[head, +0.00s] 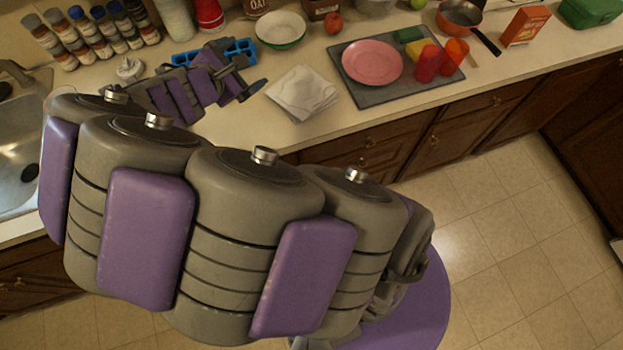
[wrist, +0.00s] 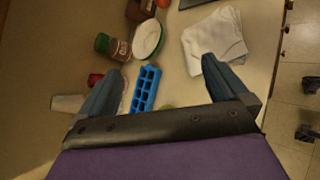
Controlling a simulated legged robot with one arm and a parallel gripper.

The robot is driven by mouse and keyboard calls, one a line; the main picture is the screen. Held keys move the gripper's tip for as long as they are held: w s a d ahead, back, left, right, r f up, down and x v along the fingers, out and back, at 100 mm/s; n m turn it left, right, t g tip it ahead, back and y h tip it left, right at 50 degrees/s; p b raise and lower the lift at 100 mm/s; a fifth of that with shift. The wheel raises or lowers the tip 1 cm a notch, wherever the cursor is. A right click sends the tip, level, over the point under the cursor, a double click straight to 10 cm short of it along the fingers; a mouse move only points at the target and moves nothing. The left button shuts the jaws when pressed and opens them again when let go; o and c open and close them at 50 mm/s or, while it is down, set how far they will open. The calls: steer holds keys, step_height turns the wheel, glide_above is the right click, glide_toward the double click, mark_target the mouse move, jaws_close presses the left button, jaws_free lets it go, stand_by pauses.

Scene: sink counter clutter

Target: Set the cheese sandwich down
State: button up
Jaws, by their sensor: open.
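I cannot make out the cheese sandwich in either view. My gripper (head: 251,74) is over the counter beside the blue ice tray, partly covering it in the head view. In the wrist view my gripper (wrist: 162,68) has its two fingers wide apart, with no object held between them. The blue ice tray (wrist: 146,88) lies below, between the fingers. A small greenish thing (wrist: 167,107) peeks out at the edge of my gripper's palm; I cannot tell what it is.
A folded white cloth (head: 302,93) lies right of my gripper, and a white bowl (head: 280,30) behind it. A grey mat (head: 377,97) holds a pink plate (head: 372,61) and red cups (head: 427,64). Several bottles (head: 90,38) and the sink (head: 18,165) are left. Bare counter shows near the cloth.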

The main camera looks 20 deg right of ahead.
steer(key=s+d+m+g+y, duration=0.2)
steer(key=s+d+m+g, duration=0.5)
steer(key=s+d+m, duration=0.7)
steer(key=s+a+m+g+y, duration=0.1)
steer(key=s+a+m+y, duration=0.1)
steer(key=s, duration=0.7)
steer(key=s+a+m+g+y, duration=0.2)
steer(key=s+a+y, duration=0.3)
steer(key=s+a, duration=0.2)
steer(key=shift+s+f+m, duration=0.3)
steer(key=shift+s+f, duration=0.1)
steer(key=shift+s, duration=0.8)
